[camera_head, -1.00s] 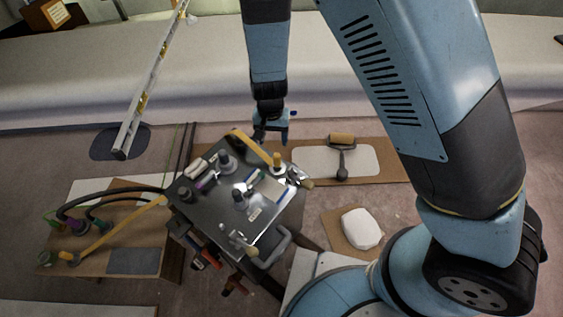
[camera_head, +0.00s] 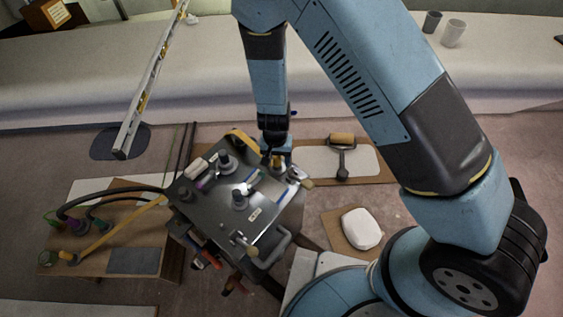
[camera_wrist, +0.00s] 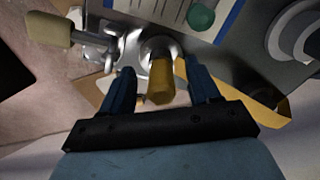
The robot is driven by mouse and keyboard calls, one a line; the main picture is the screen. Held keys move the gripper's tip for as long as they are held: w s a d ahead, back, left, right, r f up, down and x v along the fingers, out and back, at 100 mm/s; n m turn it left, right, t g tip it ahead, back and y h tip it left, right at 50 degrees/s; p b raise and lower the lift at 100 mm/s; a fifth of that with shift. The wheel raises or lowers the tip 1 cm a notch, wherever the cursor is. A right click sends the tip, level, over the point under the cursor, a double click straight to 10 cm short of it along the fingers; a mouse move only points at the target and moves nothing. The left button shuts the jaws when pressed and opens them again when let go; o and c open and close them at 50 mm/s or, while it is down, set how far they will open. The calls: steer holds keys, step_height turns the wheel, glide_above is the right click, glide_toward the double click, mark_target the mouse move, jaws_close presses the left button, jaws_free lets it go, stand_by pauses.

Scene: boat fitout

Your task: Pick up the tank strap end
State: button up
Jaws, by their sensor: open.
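A yellow cylindrical piece, apparently the tank strap end (camera_wrist: 160,82), shows in the wrist view between the two blue fingers of my gripper (camera_wrist: 161,72). The fingers are apart, with visible gaps on both sides of it. In the head view, the strap end (camera_head: 277,161) is at the top right corner of the grey metal tank (camera_head: 213,212). My gripper (camera_head: 277,152) is right over that corner and partly covers it. The yellow strap (camera_head: 242,138) arches up from the tank's far edge and shows at the right in the wrist view (camera_wrist: 268,107).
Several knobs and fittings crowd the tank top. A second yellow strap (camera_head: 112,224) runs to a wooden board (camera_head: 150,232) with hoses at left. A roller (camera_head: 342,152) lies on a white sheet at right, near a white block (camera_head: 361,228). A spirit level (camera_head: 146,90) leans behind.

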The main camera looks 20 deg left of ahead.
steer(key=shift+f, duration=1.2)
jaws_close()
